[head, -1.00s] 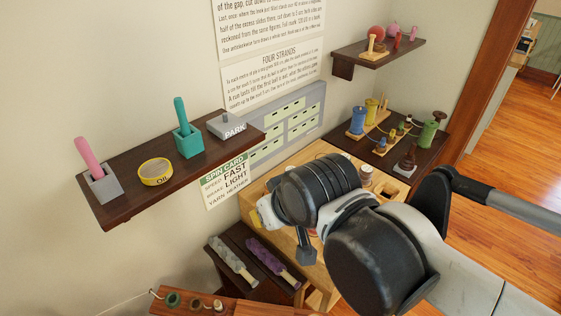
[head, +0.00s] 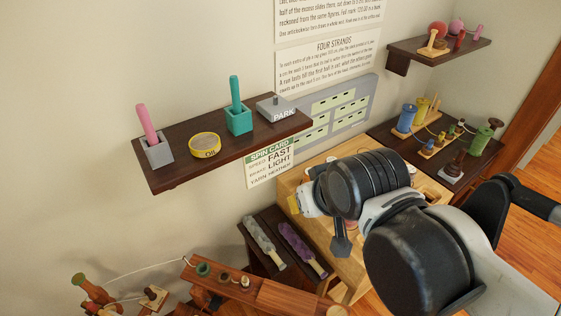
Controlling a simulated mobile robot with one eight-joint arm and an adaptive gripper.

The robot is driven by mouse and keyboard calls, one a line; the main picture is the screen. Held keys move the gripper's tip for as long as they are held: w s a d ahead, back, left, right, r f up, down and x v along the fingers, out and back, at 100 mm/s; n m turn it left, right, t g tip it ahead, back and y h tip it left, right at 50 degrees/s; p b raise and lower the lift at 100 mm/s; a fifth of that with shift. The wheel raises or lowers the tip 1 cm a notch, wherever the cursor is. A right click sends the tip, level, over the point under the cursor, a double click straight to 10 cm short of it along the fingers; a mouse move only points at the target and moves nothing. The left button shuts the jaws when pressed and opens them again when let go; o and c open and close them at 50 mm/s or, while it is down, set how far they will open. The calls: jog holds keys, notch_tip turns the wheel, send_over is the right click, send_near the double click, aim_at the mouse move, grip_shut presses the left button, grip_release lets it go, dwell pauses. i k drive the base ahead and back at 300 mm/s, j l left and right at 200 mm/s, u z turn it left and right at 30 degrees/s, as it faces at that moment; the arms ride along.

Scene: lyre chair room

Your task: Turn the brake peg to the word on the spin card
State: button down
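The spin card (head: 270,163) hangs on the wall below the dark shelf. It reads SPEED: FAST, BRAKE: LIGHT, YARN: HEATHER. At the bottom left stands a wooden spinning device (head: 262,292) with a bar carrying a green ring and small knobs; I cannot tell which part is the brake peg. My arm reaches in from the right, above the wooden bench. My gripper (head: 340,246) points down near the bench front, right of the device and apart from it. Its fingers are mostly hidden and their opening cannot be made out.
The shelf (head: 190,172) holds a pink peg in a grey block, an OIL tin (head: 205,146), a teal holder and a PARK block (head: 276,109). Grey and purple fibre rolls (head: 296,246) lie on a dark stand. A wooden bench (head: 292,190) and a spool shelf (head: 480,150) stand at right.

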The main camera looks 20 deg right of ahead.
aim_at(152, 296)
jog(key=u, duration=1.45)
